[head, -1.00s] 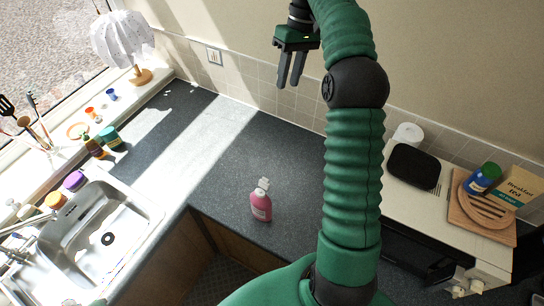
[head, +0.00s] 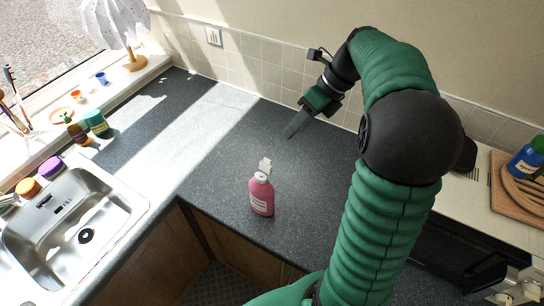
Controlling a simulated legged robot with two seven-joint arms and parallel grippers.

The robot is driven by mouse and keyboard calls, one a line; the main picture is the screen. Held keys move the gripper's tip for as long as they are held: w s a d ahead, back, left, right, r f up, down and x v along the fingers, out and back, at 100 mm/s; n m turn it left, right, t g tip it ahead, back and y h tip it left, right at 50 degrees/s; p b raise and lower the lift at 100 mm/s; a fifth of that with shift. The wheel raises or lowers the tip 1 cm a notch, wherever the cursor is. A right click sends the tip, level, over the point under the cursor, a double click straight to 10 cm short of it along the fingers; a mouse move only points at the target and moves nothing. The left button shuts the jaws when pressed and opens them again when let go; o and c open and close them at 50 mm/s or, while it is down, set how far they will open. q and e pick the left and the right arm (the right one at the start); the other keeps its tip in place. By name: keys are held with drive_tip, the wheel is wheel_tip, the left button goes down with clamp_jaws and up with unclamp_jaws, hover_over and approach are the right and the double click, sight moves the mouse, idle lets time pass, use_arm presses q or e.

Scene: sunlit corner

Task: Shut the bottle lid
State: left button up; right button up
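A pink bottle (head: 261,198) stands upright on the dark countertop near its front edge. Its white lid (head: 265,165) appears swung up above the white collar at the bottle's top. My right gripper (head: 292,131) is above the counter, behind and to the right of the bottle, apart from it. Its fingers point down and to the left. They overlap from this angle, so I cannot tell how far apart they are, and nothing shows between them. My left gripper is not in view.
The dark countertop (head: 215,150) around the bottle is mostly clear. A steel sink (head: 75,225) lies at left, with small jars beside it. A tiled wall stands behind. A wooden board (head: 515,190) with a blue jar (head: 525,160) is at far right.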

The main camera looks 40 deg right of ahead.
sight(268, 159)
drive_tip(key=x, duration=1.2)
drive_tip(key=shift+f, duration=0.15)
drive_tip(key=shift+a, duration=0.1)
clamp_jaws()
